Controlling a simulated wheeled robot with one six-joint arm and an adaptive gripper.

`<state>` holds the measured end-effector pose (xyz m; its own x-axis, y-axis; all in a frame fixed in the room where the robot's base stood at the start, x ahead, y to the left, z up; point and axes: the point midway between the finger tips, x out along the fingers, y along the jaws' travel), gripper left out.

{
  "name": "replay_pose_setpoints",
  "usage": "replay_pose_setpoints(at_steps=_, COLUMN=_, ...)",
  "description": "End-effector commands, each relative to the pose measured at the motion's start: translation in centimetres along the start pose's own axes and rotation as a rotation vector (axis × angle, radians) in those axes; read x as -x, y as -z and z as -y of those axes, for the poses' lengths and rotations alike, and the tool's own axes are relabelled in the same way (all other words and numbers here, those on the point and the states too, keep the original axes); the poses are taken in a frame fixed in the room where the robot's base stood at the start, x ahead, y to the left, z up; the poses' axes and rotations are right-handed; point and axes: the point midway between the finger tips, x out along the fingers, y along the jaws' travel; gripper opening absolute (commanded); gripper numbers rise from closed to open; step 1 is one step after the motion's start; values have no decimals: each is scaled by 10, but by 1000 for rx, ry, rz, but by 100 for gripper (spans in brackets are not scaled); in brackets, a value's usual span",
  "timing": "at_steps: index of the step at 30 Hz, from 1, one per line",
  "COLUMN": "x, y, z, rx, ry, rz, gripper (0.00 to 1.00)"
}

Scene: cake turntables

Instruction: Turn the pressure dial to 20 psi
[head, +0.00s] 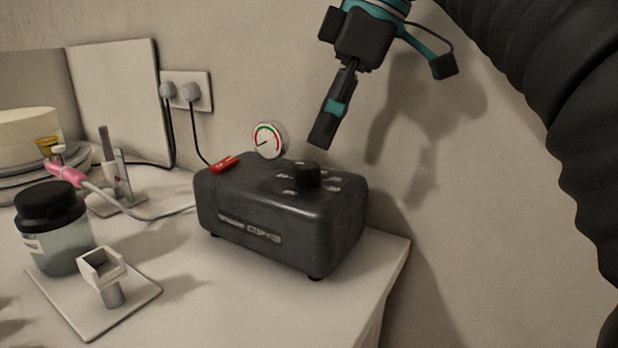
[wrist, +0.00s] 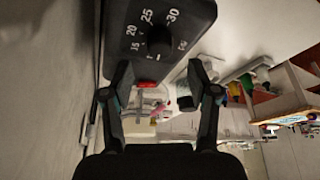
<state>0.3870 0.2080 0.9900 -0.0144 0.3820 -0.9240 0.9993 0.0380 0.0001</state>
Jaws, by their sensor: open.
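The pressure dial is a black knob (head: 307,174) on top of a dark compressor box (head: 280,225) near the table's right end. In the wrist view the knob (wrist: 160,40) has a printed scale around it, with 15, 20, 25 and 30 readable. I cannot tell where the knob points. A round gauge (head: 269,140) with a white face stands at the box's back edge. My gripper (head: 322,132) is above the knob, apart from it, pointing down. In the wrist view its fingers (wrist: 161,84) are apart with nothing between them.
A red switch (head: 224,163) sits on the box's top left. A pink airbrush (head: 66,172) with a hose, a black-lidded jar (head: 52,230) and a white holder on a plate (head: 104,275) stand to the left. The wall is close behind; the table's edge is right of the box.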

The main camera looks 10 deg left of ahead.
Motion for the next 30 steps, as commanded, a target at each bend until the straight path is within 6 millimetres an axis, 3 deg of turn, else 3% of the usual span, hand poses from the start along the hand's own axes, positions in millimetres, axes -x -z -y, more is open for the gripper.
replay_pose_setpoints(at_steps=3, x=-24, y=-1, z=0, rx=0, ry=1, rz=0, gripper=60)
replay_pose_setpoints(at_steps=9, x=-46, y=-1, z=0, rx=-1, ry=0, rz=0, gripper=60)
replay_pose_setpoints(at_steps=22, x=-53, y=0, z=0, rx=-1, ry=-1, rz=0, gripper=60)
replay_pose_setpoints(at_steps=29, x=-53, y=0, z=0, rx=-1, ry=-1, rz=0, gripper=5)
replay_pose_setpoints(at_steps=30, x=-53, y=0, z=0, rx=-1, ry=-1, rz=0, gripper=0)
